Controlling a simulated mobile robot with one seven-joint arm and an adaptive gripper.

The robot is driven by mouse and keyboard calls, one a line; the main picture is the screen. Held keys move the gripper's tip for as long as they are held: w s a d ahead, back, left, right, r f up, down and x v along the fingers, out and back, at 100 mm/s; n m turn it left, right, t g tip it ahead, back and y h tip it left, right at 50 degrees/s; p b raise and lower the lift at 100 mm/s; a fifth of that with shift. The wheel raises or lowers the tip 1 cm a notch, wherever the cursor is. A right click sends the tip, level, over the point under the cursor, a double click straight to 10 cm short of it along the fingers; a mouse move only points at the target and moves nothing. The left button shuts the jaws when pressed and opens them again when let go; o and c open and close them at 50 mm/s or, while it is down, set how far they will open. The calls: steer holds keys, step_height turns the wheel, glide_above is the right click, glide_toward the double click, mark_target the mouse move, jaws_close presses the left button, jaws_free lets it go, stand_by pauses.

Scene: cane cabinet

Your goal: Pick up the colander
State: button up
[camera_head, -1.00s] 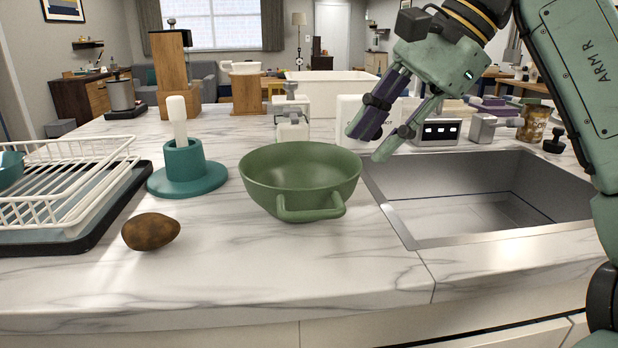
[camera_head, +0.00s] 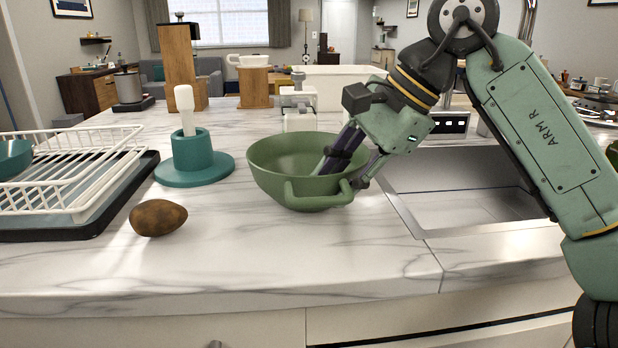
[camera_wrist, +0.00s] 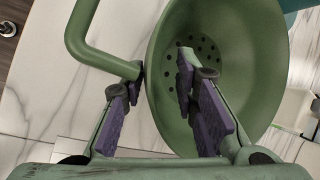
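The green colander (camera_head: 270,170) stands upright on the marble counter, left of the sink, with a loop handle on its front side. My gripper (camera_head: 345,172) is at the colander's right front rim. It is open, with one finger inside the bowl and the other outside, near the handle. In the wrist view the colander (camera_wrist: 250,60) shows its drain holes, and its rim passes between the two purple-padded fingers of my gripper (camera_wrist: 155,100). The outside finger is close to the end of the handle; I cannot tell whether it touches.
A brown potato (camera_head: 158,217), a teal holder with a white-handled tool (camera_head: 190,160) and a white dish rack (camera_head: 70,180) are to the left. The sink (camera_head: 460,195) is to the right. The counter in front of the colander is clear.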

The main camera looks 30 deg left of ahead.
jaws_close()
stand_by(0.6)
